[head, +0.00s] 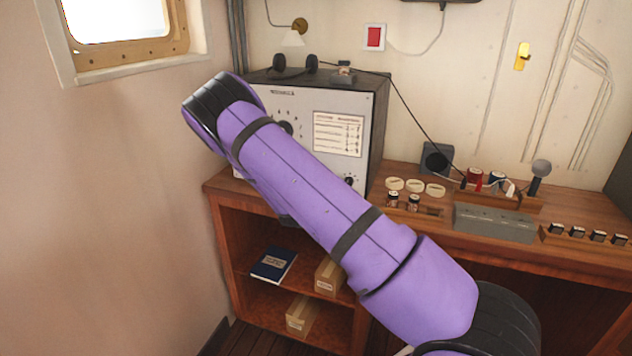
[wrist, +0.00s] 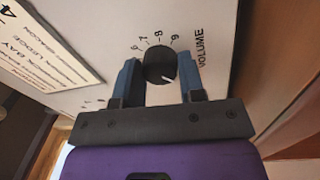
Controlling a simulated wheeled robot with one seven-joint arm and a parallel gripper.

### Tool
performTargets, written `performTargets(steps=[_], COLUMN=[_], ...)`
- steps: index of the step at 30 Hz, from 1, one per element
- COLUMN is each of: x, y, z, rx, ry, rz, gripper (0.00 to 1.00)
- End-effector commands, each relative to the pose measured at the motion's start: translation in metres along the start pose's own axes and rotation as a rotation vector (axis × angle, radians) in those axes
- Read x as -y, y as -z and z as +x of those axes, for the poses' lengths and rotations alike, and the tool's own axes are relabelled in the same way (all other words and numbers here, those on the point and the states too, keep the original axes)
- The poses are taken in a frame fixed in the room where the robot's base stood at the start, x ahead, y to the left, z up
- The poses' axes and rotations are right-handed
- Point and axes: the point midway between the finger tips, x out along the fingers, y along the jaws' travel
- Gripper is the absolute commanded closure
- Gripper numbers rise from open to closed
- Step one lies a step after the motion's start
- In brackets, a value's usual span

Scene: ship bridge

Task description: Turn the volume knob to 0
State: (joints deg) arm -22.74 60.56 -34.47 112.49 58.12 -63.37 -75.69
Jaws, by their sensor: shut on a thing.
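The black round volume knob (wrist: 159,64) sits on the pale front panel in the wrist view. The figures 6, 7, 8 and 9 show around its upper side, with the word VOLUME to its right. A pale mark on the knob lies toward its lower right, away from these figures. My gripper (wrist: 160,72) has its blue fingers on either side of the knob and is shut on it. In the head view my purple arm hides the gripper. A small knob (head: 348,181) shows low on the radio's panel (head: 355,100), below the printed card.
The printed card (wrist: 45,45) is left of the knob in the wrist view. A larger dial (head: 286,128) is higher on the panel. The wooden desk (head: 400,225) holds a grey box (head: 494,223), small cans and a microphone (head: 539,172) to the right. A wall stands close at left.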

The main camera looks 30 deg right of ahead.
Motion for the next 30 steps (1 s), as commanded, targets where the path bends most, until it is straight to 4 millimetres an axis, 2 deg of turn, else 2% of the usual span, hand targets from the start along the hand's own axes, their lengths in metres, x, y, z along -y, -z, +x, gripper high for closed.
performTargets(steps=[4,5,8,16,20,30], x=[0.001,0.001,0.001,0.001,0.001,0.001], y=[-0.001,-0.001,-0.001,0.0,0.0,0.001], z=[-0.001,-0.001,-0.001,-0.001,-0.008,-0.067], rx=[0.001,0.001,0.001,0.0,0.0,-0.002], ry=[0.003,0.003,0.002,0.001,0.002,0.003], rz=[-0.002,-0.002,-0.001,0.0,0.001,-0.002], gripper=[0.87,0.61,0.38,0.38,0.38,0.38])
